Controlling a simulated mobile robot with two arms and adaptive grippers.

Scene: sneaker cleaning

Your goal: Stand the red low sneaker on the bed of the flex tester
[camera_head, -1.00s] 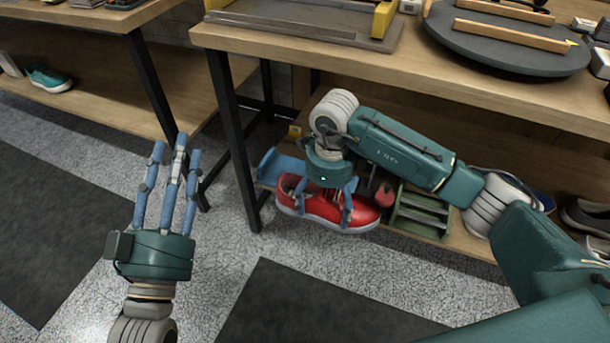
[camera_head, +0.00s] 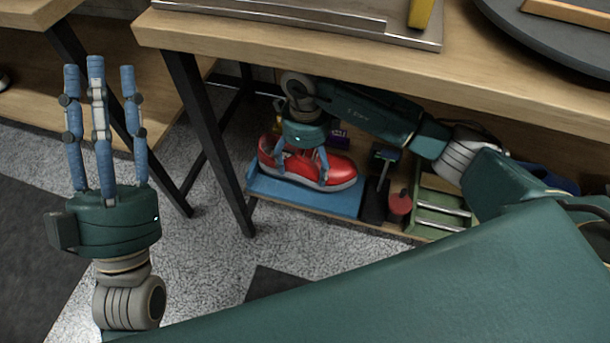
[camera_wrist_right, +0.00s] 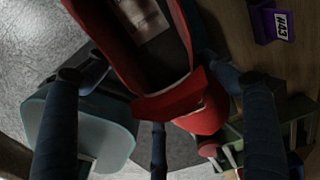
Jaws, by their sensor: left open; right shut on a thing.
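The red low sneaker (camera_head: 338,167), with a pale sole, is upright over a flat blue bed (camera_head: 305,198) on the lower shelf, toe to the right. The bed looks like the flex tester's. I cannot tell whether the sole touches it. My right gripper (camera_head: 302,168) is shut on the sneaker from above. The right wrist view shows the sneaker (camera_wrist_right: 150,60) between my fingers, with a pale blue surface (camera_wrist_right: 105,130) below at left. My left gripper (camera_head: 100,68) is open and empty, fingers up, at the far left.
The tabletop (camera_head: 300,48) overhangs close above my right arm. A table leg (camera_head: 208,140) stands left of the bed. A dark stand (camera_head: 378,185), a red round item (camera_head: 400,203) and a green rack (camera_head: 440,212) are to the right. A purple item (camera_head: 338,137) lies behind.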

